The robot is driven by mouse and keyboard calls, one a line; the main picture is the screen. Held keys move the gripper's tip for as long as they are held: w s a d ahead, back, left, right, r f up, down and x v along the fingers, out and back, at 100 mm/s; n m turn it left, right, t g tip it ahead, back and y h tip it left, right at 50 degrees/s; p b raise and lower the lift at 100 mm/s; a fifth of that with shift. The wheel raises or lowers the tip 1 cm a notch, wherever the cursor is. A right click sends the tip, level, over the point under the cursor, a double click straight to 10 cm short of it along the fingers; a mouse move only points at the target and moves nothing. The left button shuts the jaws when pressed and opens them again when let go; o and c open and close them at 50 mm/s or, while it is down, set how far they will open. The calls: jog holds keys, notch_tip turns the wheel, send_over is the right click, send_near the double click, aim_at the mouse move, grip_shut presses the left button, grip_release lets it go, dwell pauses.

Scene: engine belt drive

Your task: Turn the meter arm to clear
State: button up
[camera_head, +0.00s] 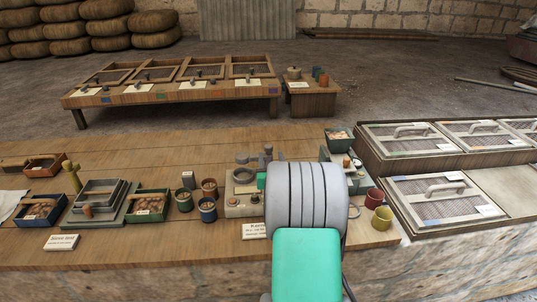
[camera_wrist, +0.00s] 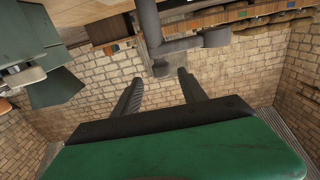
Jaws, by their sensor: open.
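The meter, a pale box with dark grey round parts on top (camera_head: 242,176), stands on the long wooden bench in the head view. My own arm hides its right side. In the wrist view a dark grey post (camera_wrist: 148,20) with a crossbar (camera_wrist: 186,44) comes down from the top; it looks like the meter's arm, though I cannot be sure. My gripper (camera_wrist: 161,73) is open, its two dark fingers apart. The crossbar's left end lies near the gap between the fingertips; I cannot tell whether they touch. In the head view my gripper's fingers are hidden.
Several small cups (camera_head: 208,209) stand left of the meter. A green tray (camera_head: 147,205) and stacked grey frames (camera_head: 98,194) are further left. Red (camera_head: 374,198) and yellow (camera_head: 381,218) mugs stand right of my arm. Lidded mesh boxes (camera_head: 442,200) fill the right side.

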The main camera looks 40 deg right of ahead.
aim_at(269, 150)
jog(key=x, duration=0.6)
jog(key=shift+w+p, duration=0.3)
jog(key=shift+c, duration=0.3)
grip_shut()
dwell(0.6)
